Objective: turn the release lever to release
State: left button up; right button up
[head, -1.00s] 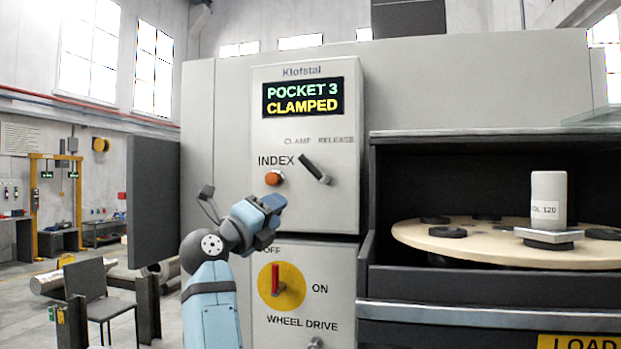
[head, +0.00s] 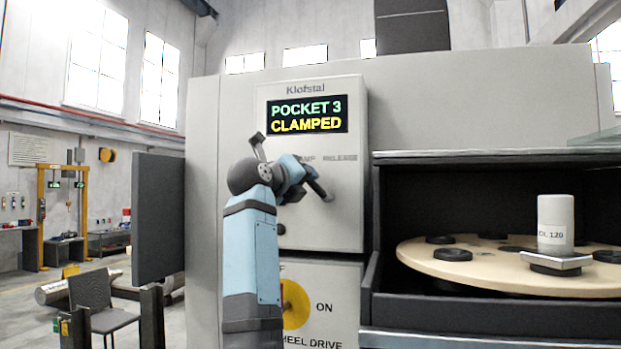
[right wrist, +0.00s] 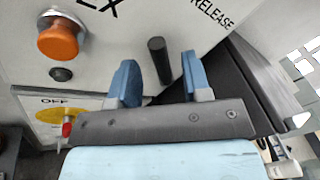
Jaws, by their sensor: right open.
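The release lever (head: 326,194) is a dark handle on the grey panel, below the words CLAMP and RELEASE. My right gripper hides most of it in the head view. In the right wrist view the black lever (right wrist: 159,60) shows between the two blue fingers of my right gripper (right wrist: 158,75), which is open. The fingers are apart from the lever on both sides; how deep it sits between them I cannot tell. In the head view my right gripper (head: 308,178) is at the panel. The display (head: 307,116) reads POCKET 3 CLAMPED. My left gripper is not in view.
The orange index button (right wrist: 58,38) is left of the lever. The yellow wheel-drive switch (head: 296,306) is below, partly behind my arm. At right, an open bay holds a round wheel (head: 440,265) with a pale cylinder (head: 556,222) on it.

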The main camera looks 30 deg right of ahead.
aim_at(311, 187)
jog(key=shift+x, duration=1.8)
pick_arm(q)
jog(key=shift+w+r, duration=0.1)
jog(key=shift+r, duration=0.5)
pick_arm(e)
grip_shut()
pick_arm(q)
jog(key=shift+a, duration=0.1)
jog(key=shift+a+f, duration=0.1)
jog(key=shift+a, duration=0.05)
